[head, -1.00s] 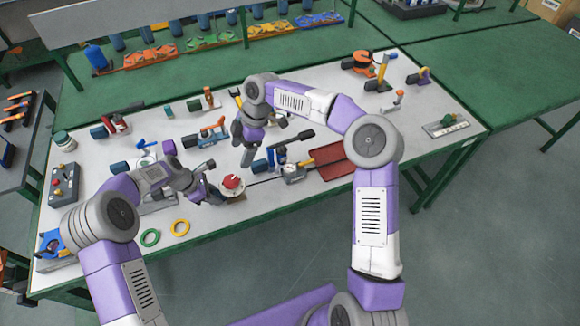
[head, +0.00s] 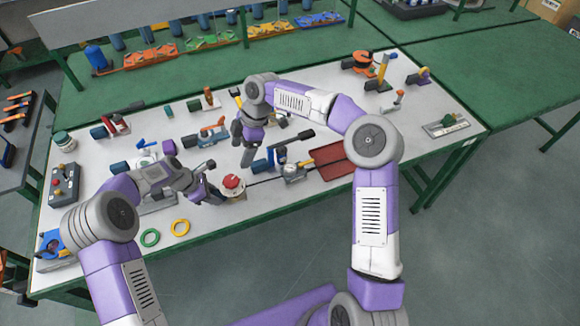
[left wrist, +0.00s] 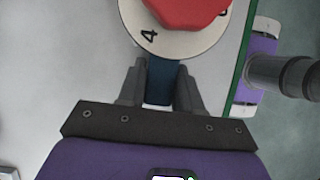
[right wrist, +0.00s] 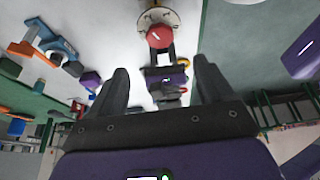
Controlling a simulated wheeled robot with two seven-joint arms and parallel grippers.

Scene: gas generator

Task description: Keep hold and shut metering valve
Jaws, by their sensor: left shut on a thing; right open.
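The metering valve shows in the head view as a red knob (head: 231,182) on a pale round dial (head: 236,193), near the table's front edge. In the left wrist view its red knob (left wrist: 190,10), numbered dial (left wrist: 165,45) and dark blue stub (left wrist: 162,82) are close up. My left gripper (head: 213,192) is shut on the blue stub, with a finger on each side (left wrist: 161,82). My right gripper (head: 247,158) is open and empty, above the table behind and right of the valve. In the right wrist view the knob (right wrist: 159,37) lies beyond its parted fingers (right wrist: 163,82).
A blue-handled gauge unit (head: 290,170) and a red tray (head: 333,162) stand right of the valve. A green ring (head: 150,238) and a yellow ring (head: 180,228) lie at the front left. A grey control box (head: 64,185) is at the left edge.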

